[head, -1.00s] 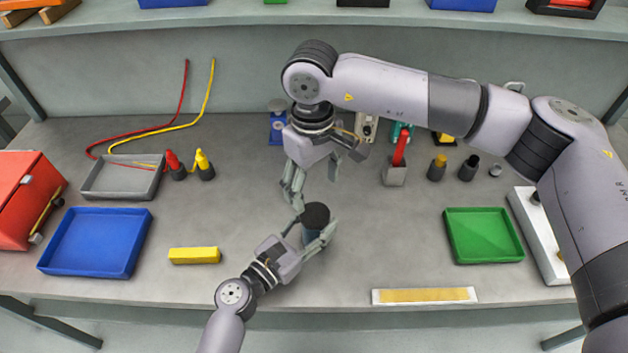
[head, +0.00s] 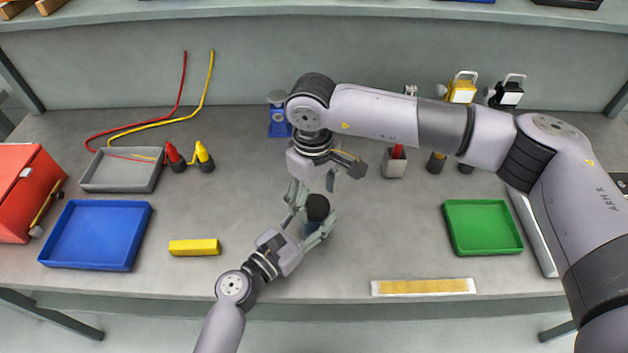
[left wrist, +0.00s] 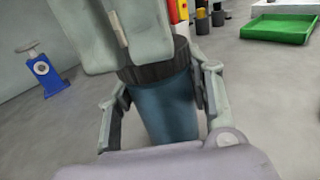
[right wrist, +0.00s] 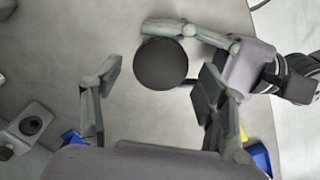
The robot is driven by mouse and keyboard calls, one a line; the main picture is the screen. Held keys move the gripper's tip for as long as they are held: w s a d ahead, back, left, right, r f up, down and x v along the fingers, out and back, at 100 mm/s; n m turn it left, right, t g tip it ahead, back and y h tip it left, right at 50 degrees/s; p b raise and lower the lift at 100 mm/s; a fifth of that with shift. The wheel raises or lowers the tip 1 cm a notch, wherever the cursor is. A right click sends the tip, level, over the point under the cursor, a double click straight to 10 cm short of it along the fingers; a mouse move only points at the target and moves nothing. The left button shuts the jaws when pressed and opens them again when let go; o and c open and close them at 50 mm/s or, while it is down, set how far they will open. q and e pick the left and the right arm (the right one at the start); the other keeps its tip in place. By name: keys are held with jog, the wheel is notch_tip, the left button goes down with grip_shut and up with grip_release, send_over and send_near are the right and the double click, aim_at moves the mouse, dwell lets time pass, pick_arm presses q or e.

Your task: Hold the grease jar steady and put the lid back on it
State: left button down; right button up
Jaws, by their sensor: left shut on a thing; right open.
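The grease jar (head: 317,228) is a blue cylinder standing on the bench, mostly hidden in the head view; its blue side (left wrist: 168,108) shows in the left wrist view. My left gripper (head: 312,226) is shut around it from the front. The black round lid (head: 317,206) is on top of the jar, and its ribbed rim (left wrist: 155,73) looks level there; I cannot tell if it is screwed down. My right gripper (head: 312,197) is open over the jar. In the right wrist view the lid (right wrist: 160,64) lies between its spread fingers, with gaps on both sides.
A yellow block (head: 194,247) and a blue tray (head: 98,265) lie to the left. A green tray (head: 484,250) is to the right. A blue device (head: 278,122) stands behind, near my right gripper. The bench between jar and green tray is clear.

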jog(key=shift+f, duration=0.85)
jog(key=c, duration=1.2)
jog(key=shift+m, duration=1.7)
jog(key=o, duration=1.3)
